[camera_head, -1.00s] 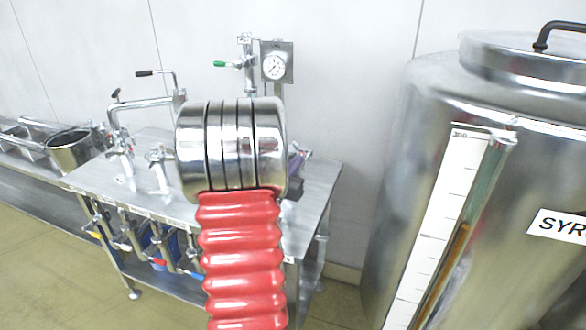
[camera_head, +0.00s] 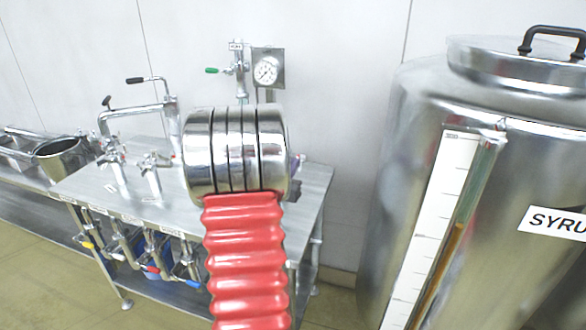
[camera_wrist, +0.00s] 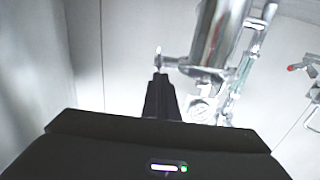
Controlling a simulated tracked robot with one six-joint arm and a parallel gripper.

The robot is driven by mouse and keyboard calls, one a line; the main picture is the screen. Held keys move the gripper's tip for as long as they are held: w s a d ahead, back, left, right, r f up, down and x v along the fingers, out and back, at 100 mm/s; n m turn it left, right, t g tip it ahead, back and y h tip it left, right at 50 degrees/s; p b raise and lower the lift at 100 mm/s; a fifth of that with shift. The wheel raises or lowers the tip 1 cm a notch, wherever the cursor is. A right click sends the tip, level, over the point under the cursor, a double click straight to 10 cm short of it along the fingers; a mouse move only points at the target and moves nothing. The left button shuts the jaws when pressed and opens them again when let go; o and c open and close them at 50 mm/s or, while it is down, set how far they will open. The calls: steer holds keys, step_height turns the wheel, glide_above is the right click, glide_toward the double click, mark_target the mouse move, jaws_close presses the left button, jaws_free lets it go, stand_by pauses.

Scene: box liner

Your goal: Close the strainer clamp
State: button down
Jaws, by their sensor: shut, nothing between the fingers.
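My gripper (camera_wrist: 160,78) shows in the wrist view as dark fingers drawn together, with nothing between them. A shiny steel cylinder (camera_wrist: 217,35), possibly the strainer body, stands up and to the right of the fingertips. A thin steel rod with a small end piece (camera_wrist: 158,60) sits just above the fingertips, beside a horizontal fitting (camera_wrist: 180,63) that runs to the cylinder. I cannot tell whether the fingertips touch it, nor whether this is the clamp or how it stands. In the head view my arm hides my gripper and any clamp behind it.
A steel table (camera_head: 95,190) with pipes and valves stands behind my arm. A gauge (camera_head: 266,73) and a green-handled valve (camera_head: 212,70) are near the wall. A large syrup tank (camera_head: 400,150) fills the right side. Some floor shows at lower left.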

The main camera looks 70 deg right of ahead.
steer(key=shift+s+d, duration=0.3)
steer(key=shift+d, duration=0.05)
steer(key=shift+a, duration=0.1)
steer(key=a, duration=1.4)
steer(key=shift+w+a, duration=0.25)
steer(key=shift+w, duration=0.1)
steer(key=shift+f, duration=0.1)
